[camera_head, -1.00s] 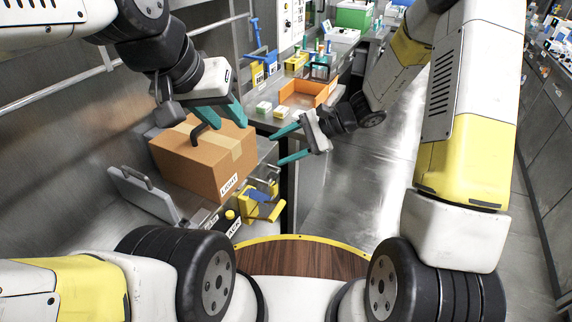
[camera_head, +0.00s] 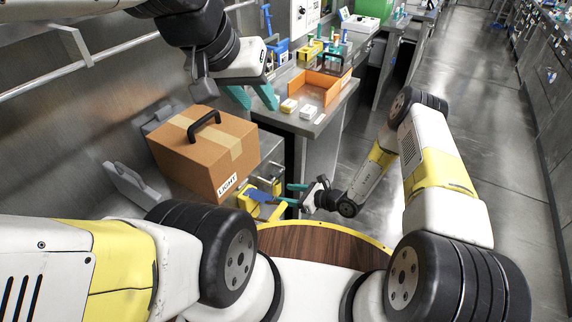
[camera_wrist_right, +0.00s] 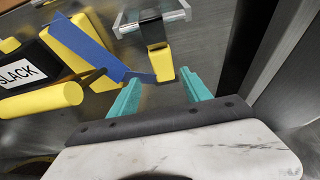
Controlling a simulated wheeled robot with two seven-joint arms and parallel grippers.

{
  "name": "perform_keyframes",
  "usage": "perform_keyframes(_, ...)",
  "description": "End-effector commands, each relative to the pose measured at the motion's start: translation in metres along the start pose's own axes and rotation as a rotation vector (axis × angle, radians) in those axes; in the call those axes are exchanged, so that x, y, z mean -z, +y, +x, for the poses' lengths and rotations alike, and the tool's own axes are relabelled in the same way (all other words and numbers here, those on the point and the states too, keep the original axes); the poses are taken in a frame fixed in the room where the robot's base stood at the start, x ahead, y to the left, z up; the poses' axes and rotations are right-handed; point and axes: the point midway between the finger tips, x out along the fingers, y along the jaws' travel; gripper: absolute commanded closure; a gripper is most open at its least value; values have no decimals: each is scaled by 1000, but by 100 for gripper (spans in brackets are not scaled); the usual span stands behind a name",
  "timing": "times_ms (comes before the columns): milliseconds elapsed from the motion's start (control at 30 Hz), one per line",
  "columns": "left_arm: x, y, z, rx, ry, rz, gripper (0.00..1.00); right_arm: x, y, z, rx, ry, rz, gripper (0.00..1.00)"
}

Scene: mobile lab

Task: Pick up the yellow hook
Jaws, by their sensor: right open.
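A yellow hook-like piece (camera_head: 266,210) with a flat blue part stands at the bench's near end, right of the box. In the right wrist view the yellow piece (camera_wrist_right: 78,48) and its blue strip are at upper left. A smaller yellow block with a black top (camera_wrist_right: 160,62) lies straight ahead, just beyond the fingertips; I cannot tell which yellow part is the hook. My right gripper (camera_head: 287,193) is open and empty, pointing left at these parts from close by. My left gripper (camera_head: 263,107) is open and empty, above and right of the box.
A brown box (camera_head: 205,165) labelled LIGHT, with a black handle, fills the bench on the left. A black-and-yellow part labelled SLACK (camera_wrist_right: 18,72) is beside the yellow piece. An orange tray (camera_head: 318,88) is on the bench behind. The floor (camera_head: 480,110) at right is clear.

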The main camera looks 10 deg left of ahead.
Motion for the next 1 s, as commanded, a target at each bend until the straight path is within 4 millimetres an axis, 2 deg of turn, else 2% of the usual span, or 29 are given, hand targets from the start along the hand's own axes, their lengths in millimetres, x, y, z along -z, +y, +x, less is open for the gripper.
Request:
perform_keyframes(400,0,0,0,0,0,0,64,-6,-7,53,-1,0,-2,44)
perform_keyframes(667,0,0,0,0,0,0,64,-6,-8,57,0,0,-1,44)
perform_keyframes(767,0,0,0,0,0,0,64,-6,-8,56,0,0,-1,59)
perform_keyframes(967,0,0,0,0,0,0,64,-6,-8,56,0,0,-2,99)
perform_keyframes(1000,0,0,0,0,0,0,64,-6,-8,56,0,0,-2,100)
